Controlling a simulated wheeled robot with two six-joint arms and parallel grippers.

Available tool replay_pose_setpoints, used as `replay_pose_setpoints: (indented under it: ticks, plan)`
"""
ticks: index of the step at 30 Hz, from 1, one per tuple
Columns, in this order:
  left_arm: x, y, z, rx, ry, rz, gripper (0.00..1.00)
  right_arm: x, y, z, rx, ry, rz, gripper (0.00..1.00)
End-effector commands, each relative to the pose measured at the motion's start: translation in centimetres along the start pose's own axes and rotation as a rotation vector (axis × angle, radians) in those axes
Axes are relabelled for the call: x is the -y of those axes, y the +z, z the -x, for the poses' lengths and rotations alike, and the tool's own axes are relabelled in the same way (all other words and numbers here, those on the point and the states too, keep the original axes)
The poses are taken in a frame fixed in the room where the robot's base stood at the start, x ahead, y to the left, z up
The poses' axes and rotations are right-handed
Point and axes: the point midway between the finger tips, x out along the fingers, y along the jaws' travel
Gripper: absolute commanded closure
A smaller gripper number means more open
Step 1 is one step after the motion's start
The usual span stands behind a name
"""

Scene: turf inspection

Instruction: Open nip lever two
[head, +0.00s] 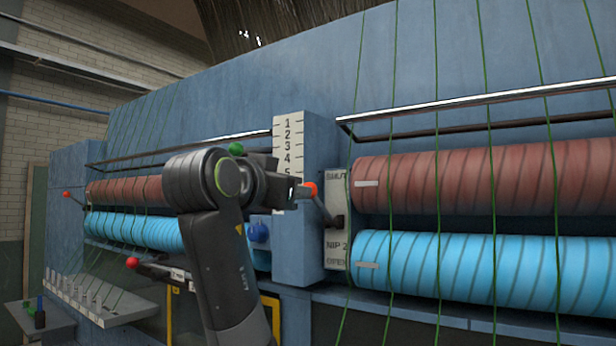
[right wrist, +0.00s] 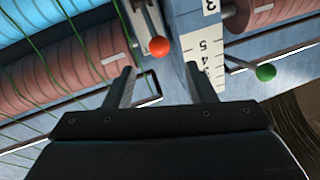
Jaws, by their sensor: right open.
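The nip 2 lever (head: 323,210) has a red ball knob (head: 311,188). It slants up and left from its pivot, toward the upper end of a plate (head: 337,250) marked "SHUT" on top, "NIP 2" and a partly hidden word below. My right gripper (head: 298,192) is level with the knob, just to its left. In the right wrist view my open gripper (right wrist: 160,82) has the red knob (right wrist: 159,46) ahead, between the lines of its fingers and apart from them. My left gripper is not in view.
A green-knobbed lever (head: 236,148) stands behind my right arm; its knob (right wrist: 266,72) shows right of the fingers in the wrist view. A numbered scale (head: 288,150) is on the blue post. Brown (head: 480,177) and blue rollers (head: 480,275) with green strands lie right. Another red knob (head: 132,263) is lower left.

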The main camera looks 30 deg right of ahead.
Motion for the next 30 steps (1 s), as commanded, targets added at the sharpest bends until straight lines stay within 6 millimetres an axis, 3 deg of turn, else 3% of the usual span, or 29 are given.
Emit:
replay_pose_setpoints:
  ticks: [1, 6, 15, 29, 30]
  plan:
    - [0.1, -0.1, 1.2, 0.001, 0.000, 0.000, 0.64, 0.0, -0.5, -1.3, 0.001, 0.005, 0.004, 0.50]
    - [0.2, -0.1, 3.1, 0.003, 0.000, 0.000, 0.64, 0.0, -0.5, -4.8, 0.000, 0.005, 0.004, 0.50]
    - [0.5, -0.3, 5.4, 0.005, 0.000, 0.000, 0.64, 0.0, -0.3, -9.3, 0.000, 0.002, 0.003, 0.50]
    - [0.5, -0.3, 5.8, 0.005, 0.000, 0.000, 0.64, 0.0, 0.0, -10.4, -0.001, -0.001, 0.001, 0.50]
    - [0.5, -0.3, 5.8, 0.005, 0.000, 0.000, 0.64, 0.0, 0.0, -10.4, 0.000, -0.001, 0.001, 0.54]
